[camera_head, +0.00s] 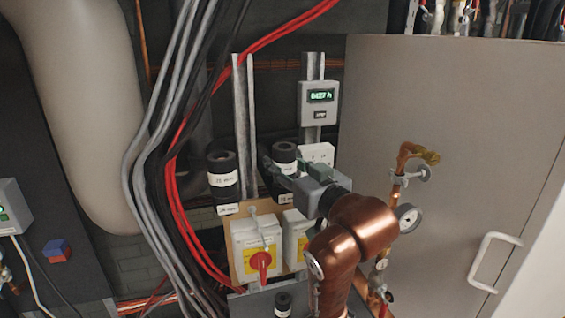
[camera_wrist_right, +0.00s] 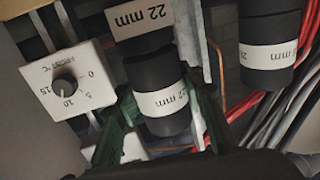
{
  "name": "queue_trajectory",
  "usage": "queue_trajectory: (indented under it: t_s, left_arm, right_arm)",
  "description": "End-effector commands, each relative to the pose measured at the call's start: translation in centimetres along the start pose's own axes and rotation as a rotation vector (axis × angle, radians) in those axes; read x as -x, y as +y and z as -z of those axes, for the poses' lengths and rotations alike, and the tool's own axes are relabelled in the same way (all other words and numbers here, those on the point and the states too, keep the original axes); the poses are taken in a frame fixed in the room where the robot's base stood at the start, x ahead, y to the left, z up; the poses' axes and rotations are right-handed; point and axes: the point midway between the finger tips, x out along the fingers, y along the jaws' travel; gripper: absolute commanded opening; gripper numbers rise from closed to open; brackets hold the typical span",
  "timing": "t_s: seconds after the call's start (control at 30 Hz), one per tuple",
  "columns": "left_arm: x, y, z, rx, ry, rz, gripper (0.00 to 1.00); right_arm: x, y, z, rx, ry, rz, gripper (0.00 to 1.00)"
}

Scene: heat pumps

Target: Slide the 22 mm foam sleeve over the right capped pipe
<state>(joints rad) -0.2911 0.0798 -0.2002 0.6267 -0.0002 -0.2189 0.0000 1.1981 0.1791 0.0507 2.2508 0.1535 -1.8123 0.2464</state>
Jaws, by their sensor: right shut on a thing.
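A black foam sleeve with a white label (camera_head: 285,152) is upright at the right of the pair on the wall. The wrist view shows a black sleeve labelled 22 mm (camera_wrist_right: 160,75) between the green fingers. My right gripper (camera_head: 284,172) reaches in from the lower right and is shut on this sleeve; its fingers also show in the wrist view (camera_wrist_right: 163,122). A second black part labelled 28 mm (camera_head: 222,168) stands to the left, apart from the gripper. The right capped pipe is hidden, so I cannot tell how far the sleeve surrounds it. My left gripper is not in view.
Two switch boxes, one with a red knob (camera_head: 261,260), sit below. A white dial box (camera_wrist_right: 67,83) is close beside the fingers. Red cables (camera_head: 174,190) run at left. A gauge (camera_head: 408,217) on copper pipework and a grey cabinet door (camera_head: 455,130) are at right.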

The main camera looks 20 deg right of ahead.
Motion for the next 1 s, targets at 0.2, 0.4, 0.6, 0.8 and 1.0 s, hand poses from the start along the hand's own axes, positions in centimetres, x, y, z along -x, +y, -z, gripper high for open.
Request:
queue_trajectory:
  t_s: [0.2,0.4,0.6,0.8,1.0]
  left_arm:
    - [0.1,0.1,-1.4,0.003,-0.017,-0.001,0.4]
    - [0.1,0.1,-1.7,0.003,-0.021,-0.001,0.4]
    - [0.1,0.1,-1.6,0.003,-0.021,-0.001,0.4]
    - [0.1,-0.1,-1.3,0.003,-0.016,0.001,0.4]
    - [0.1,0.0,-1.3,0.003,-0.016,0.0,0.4]
  right_arm:
    - [0.0,0.0,0.0,0.0,0.0,0.0,0.42]
    - [0.0,0.0,0.0,0.0,0.0,0.0,0.56]
    - [0.0,0.0,0.0,0.0,0.0,0.0,0.57]
    - [0.8,0.0,0.1,0.0,0.001,-0.001,0.57]
    - [4.3,0.0,0.1,0.001,0.004,0.0,0.57]
